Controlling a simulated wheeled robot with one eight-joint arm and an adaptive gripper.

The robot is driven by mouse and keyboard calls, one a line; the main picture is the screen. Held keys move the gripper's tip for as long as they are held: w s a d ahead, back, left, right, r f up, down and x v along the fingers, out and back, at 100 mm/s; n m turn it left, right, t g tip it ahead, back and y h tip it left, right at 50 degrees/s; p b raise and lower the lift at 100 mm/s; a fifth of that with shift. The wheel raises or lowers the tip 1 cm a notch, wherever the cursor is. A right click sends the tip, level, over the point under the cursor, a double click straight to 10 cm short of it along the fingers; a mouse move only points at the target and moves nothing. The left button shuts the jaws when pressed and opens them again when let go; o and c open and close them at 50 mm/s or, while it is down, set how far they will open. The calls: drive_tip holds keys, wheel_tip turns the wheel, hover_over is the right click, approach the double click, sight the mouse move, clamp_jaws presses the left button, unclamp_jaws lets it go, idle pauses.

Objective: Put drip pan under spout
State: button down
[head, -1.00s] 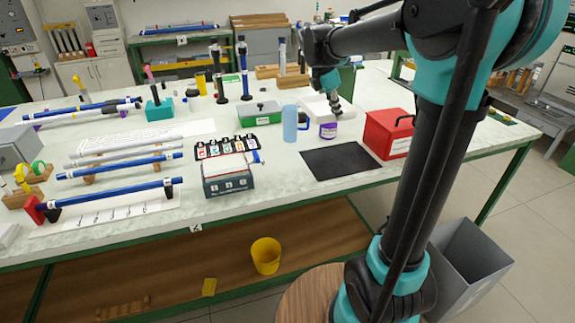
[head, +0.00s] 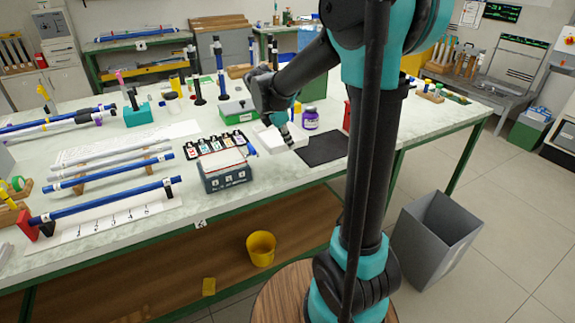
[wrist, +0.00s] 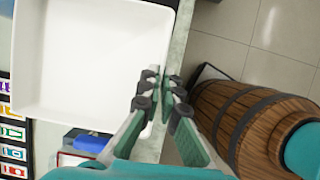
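The drip pan looks to be the shallow white square pan (wrist: 85,55), which fills the left of the wrist view. In the head view the white pan (head: 268,143) shows partly behind my gripper (head: 288,137), above the workbench, between the card rack and the black mat. In the wrist view my gripper (wrist: 163,88) has its fingers close together on either side of the pan's right wall, pinching it. The pan is empty. I cannot make out a spout in either view.
The workbench (head: 120,225) front edge is close. A black mat (head: 322,149) and purple jar (head: 310,118) lie right of the pan. A card rack (head: 217,143) and grey box (head: 225,172) stand left. A grey bin (head: 437,235) is on the floor. My arm hides most of the red box.

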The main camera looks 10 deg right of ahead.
wheel_tip(320, 180, down, 10)
drive_tip(key=shift+r, duration=0.25)
drive_tip(key=shift+f, duration=0.1)
drive_tip(key=c, duration=1.7)
unclamp_jaws()
drive_tip(key=v, duration=1.2)
drive_tip(key=s+d+f+m+t+y, duration=0.1)
drive_tip(key=s+d+f+m, duration=0.1)
drive_tip(key=s+f+m, duration=0.2)
drive_tip(key=s+d+f+m+y, duration=0.1)
drive_tip(key=s+d+f+m, duration=0.2)
drive_tip(key=s+m, duration=0.6)
drive_tip(key=s+d+f+m+t+y, duration=0.1)
drive_tip(key=s+d+f+m+y, duration=0.1)
drive_tip(key=s+f+m, duration=0.3)
drive_tip(key=shift+s+d+m+t, duration=0.15)
drive_tip(key=shift+s+d+m, duration=0.3)
drive_tip(key=shift+m, duration=0.45)
drive_tip(key=shift+s+d+m+t, duration=0.15)
drive_tip(key=shift+s+d+m, duration=0.1)
drive_tip(key=shift+s+m, duration=0.55)
